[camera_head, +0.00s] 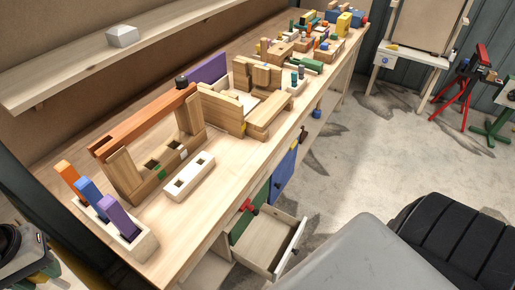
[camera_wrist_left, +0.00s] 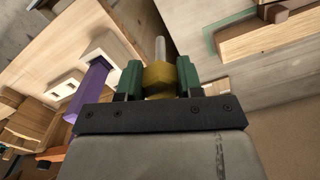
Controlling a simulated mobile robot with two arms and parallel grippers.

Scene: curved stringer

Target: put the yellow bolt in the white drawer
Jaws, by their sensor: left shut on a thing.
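My left gripper (camera_head: 46,268) is at the lower left edge in the head view, left of the workbench and low beside its near end. In the left wrist view its green fingers (camera_wrist_left: 159,80) are shut on the yellow bolt (camera_wrist_left: 158,76). The bolt has a yellow head and a grey shank that points away from the gripper. The white drawer (camera_head: 297,243) is pulled open under the bench, at the bottom middle of the head view. Its visible inside looks empty. The left gripper is far to the left of the drawer. My right gripper is not in view.
The wooden workbench (camera_head: 222,180) carries a block with orange, blue and purple pegs (camera_head: 118,220), a white two-hole block (camera_head: 189,177) and wooden structures. A green drawer (camera_head: 240,226) with a red handle and a blue drawer (camera_head: 284,176) are beside the white one. Open floor lies right.

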